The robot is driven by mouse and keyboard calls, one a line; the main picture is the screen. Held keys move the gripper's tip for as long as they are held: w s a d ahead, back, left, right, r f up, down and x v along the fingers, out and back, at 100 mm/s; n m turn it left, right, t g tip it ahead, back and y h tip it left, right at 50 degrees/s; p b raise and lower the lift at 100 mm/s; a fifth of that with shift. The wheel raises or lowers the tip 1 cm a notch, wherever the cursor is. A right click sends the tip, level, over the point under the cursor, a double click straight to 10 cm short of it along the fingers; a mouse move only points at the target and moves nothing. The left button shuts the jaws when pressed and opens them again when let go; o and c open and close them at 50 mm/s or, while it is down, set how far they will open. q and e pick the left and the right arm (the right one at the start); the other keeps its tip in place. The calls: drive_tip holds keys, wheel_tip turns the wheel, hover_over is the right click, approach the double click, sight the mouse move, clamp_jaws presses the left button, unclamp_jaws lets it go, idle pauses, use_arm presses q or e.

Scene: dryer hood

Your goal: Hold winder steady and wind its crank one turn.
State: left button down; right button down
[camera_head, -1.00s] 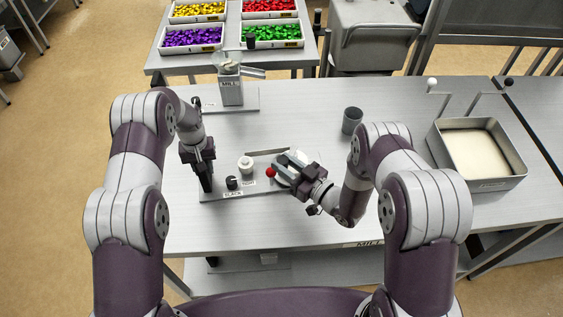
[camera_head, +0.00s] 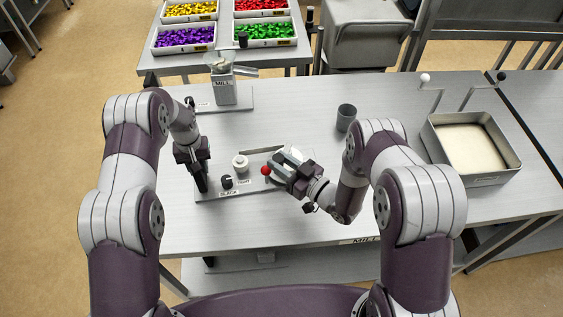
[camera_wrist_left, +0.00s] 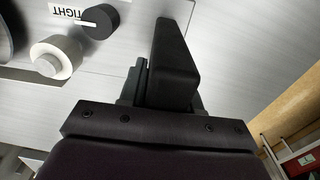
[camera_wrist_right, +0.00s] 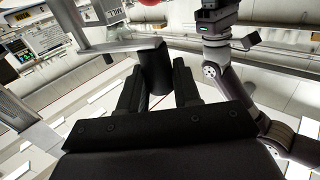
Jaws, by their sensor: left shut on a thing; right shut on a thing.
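The winder's flat grey base (camera_head: 230,190) lies on the table. It carries a black knob (camera_head: 227,181), a white spool (camera_head: 240,163) and a red ball (camera_head: 266,170). My left gripper (camera_head: 201,183) is shut at the left end of the winder; its fingers hide the gripped part. The left wrist view shows the black knob (camera_wrist_left: 98,21) and white spool (camera_wrist_left: 55,57) beside the fingers. My right gripper (camera_head: 284,166) is shut on the crank's black handle, hiding most of the crank. The right wrist view shows the handle (camera_wrist_right: 155,72) between the fingers, joined to a grey crank arm (camera_wrist_right: 120,46).
A mill (camera_head: 223,90) stands behind the winder. A grey cup (camera_head: 346,117) is behind my right forearm. A metal pan with pale contents (camera_head: 428,140) sits at the right. Trays of coloured pieces (camera_head: 183,50) are on the far table. The table front is bare.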

drive_tip(key=shift+d, duration=0.1)
drive_tip(key=c, duration=0.8)
unclamp_jaws()
drive_tip(key=v, duration=1.2)
